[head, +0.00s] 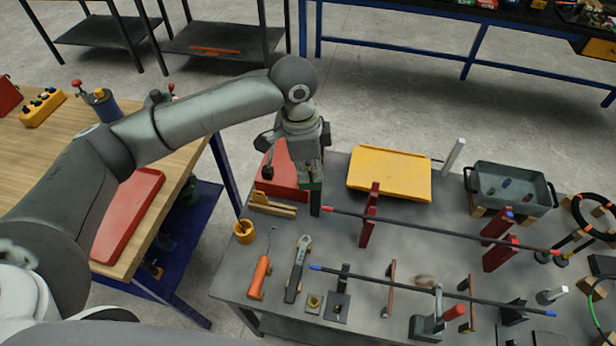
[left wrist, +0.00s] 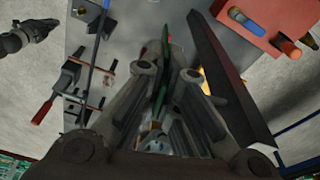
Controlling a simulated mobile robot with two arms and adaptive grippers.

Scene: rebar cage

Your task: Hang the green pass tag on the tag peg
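The green pass tag (head: 311,185) shows as a small green patch at the fingertips of my left gripper (head: 309,182) in the head view. In the left wrist view the tag (left wrist: 164,68) is a thin green strip, seen nearly edge-on between the fingers (left wrist: 166,75), which are shut on it. A dark upright post (head: 315,204) stands just below the fingertips in the head view. I cannot make out the tag peg itself. What seems my right gripper (left wrist: 22,36) is at the wrist view's upper left.
A red box (head: 283,172) is behind my left gripper. A yellow tray (head: 390,174) and a grey bin (head: 510,188) stand along the back.

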